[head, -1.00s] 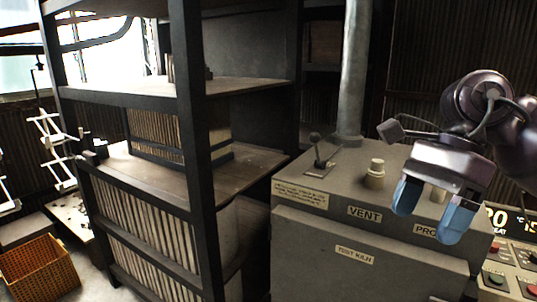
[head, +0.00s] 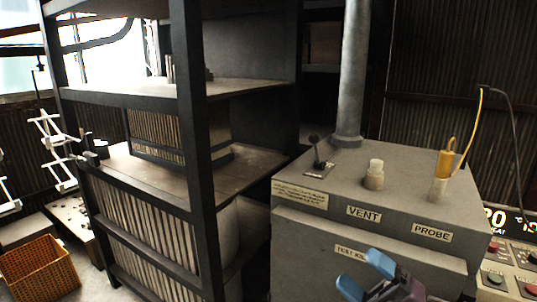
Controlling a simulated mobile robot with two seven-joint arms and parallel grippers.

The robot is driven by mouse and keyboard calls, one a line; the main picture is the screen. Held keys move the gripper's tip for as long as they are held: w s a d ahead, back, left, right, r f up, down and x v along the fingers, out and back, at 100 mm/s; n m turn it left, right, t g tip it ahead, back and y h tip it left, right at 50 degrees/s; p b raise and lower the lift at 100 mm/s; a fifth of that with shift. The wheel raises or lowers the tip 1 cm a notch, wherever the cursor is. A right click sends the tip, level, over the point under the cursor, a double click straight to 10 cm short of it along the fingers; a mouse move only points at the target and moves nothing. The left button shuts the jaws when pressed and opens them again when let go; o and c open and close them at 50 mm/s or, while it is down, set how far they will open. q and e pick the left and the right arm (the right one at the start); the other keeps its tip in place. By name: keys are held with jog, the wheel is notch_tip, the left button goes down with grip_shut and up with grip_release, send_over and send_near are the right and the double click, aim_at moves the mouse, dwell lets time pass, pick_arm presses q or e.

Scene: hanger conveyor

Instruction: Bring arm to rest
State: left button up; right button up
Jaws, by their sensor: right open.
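My right gripper (head: 364,273) shows at the bottom of the head view, in front of the kiln box's front face. Its two blue fingers are apart and nothing is between them. The rest of my right arm is cut off by the lower edge. My left gripper is not in view. The grey test kiln (head: 320,240) has a lever (head: 318,158), a pale vent plug (head: 375,174) and a yellow probe (head: 445,163) standing in its socket at the PROBE label, with a cable running up from it.
A dark shelf rack (head: 196,150) stands left of the kiln. A metal pipe (head: 352,75) rises from the kiln's back. A control panel (head: 505,270) is at the lower right. An orange basket (head: 38,268) and white hangers (head: 55,140) are at the far left.

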jog(key=s+d+f+m+t+h, duration=0.1)
jog(key=s+d+f+m+h, duration=0.2)
jog(key=f+m+h, duration=0.4)
jog(key=s+d+f+m+t+h, duration=0.2)
jog(key=d+f+m+h, duration=0.25)
jog(key=f+m, duration=0.45)
jog(key=s+d+f+m+t+h, duration=0.1)
jog(key=s+d+f+m+h, duration=0.2)
jog(key=f+m+h, duration=0.45)
jog(key=s+f+m+g+h, duration=0.1)
jog(key=s+f+m+g, duration=0.3)
jog(key=s+f, duration=0.4)
jog(key=shift+s+d+f+g, duration=0.3)
jog(key=shift+d+f+g, duration=0.1)
jog(key=shift+f, duration=0.45)
